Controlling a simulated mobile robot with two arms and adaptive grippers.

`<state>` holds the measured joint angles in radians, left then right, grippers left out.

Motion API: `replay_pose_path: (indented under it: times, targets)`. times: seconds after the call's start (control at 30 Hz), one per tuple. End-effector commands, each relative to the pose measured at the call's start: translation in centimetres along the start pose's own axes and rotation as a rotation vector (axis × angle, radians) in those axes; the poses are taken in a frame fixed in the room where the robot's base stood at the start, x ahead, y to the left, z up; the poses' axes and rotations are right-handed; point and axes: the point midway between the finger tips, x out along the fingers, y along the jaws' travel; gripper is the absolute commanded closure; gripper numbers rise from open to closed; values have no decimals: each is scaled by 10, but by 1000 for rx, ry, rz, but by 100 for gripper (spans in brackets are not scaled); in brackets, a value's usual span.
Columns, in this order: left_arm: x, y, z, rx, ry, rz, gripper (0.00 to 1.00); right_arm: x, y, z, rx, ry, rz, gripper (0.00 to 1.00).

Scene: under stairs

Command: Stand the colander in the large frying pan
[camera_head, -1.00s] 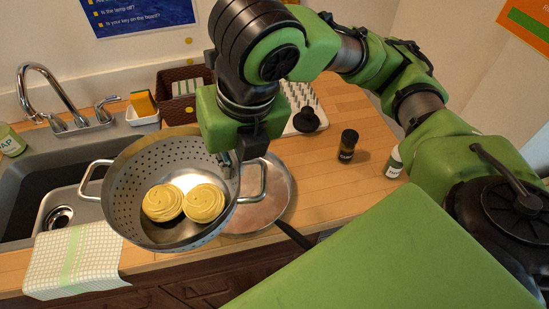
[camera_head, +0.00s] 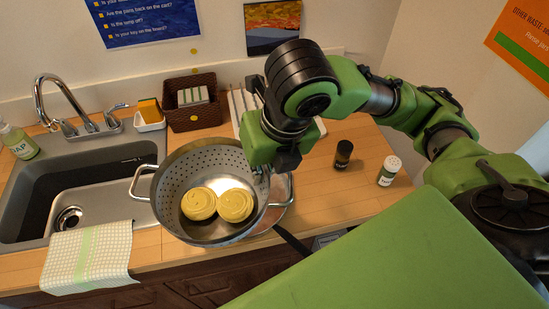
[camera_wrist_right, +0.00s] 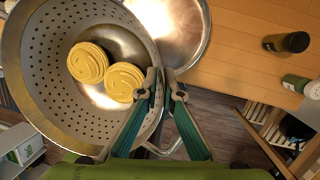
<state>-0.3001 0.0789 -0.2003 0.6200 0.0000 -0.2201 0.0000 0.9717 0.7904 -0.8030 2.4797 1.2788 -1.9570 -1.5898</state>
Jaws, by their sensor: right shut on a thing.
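The colander (camera_head: 192,172), a grey perforated metal bowl with two loop handles, holds two yellow pasta nests (camera_head: 217,205). My right gripper (camera_head: 262,178) is shut on its right side, by the rim. The wrist view shows the fingers (camera_wrist_right: 164,82) closed at the edge of the colander (camera_wrist_right: 42,62). The large frying pan (camera_head: 284,190) lies on the counter, partly hidden beneath the colander, its dark handle pointing toward the front. The pan's bare inside shows in the wrist view (camera_wrist_right: 180,28). I cannot tell whether the colander touches the pan. My left gripper is out of view.
The sink (camera_head: 105,195) is at left, with a checked towel (camera_head: 90,258) over the front edge. A brown basket (camera_head: 194,114) and a sponge tray (camera_head: 150,122) stand behind. A dark jar (camera_head: 343,154) and a white-capped shaker (camera_head: 388,170) stand right on otherwise clear counter.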

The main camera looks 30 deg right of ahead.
Motion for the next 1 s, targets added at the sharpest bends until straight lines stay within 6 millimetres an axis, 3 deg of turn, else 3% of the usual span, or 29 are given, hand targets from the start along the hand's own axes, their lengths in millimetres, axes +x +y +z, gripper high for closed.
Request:
replay_pose_path:
  times: [0.33, 0.5, 0.83, 1.0]
  targets:
    - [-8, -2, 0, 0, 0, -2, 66, 34, -41, 44, 9, 1, -5, 100]
    - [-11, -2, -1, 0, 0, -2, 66, 67, -56, 56, 5, 2, -3, 100]
    - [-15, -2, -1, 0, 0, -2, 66, 95, -72, 68, 3, 0, -3, 100]
    - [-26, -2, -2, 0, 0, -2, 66, 114, -74, 62, 1, 1, -1, 100]
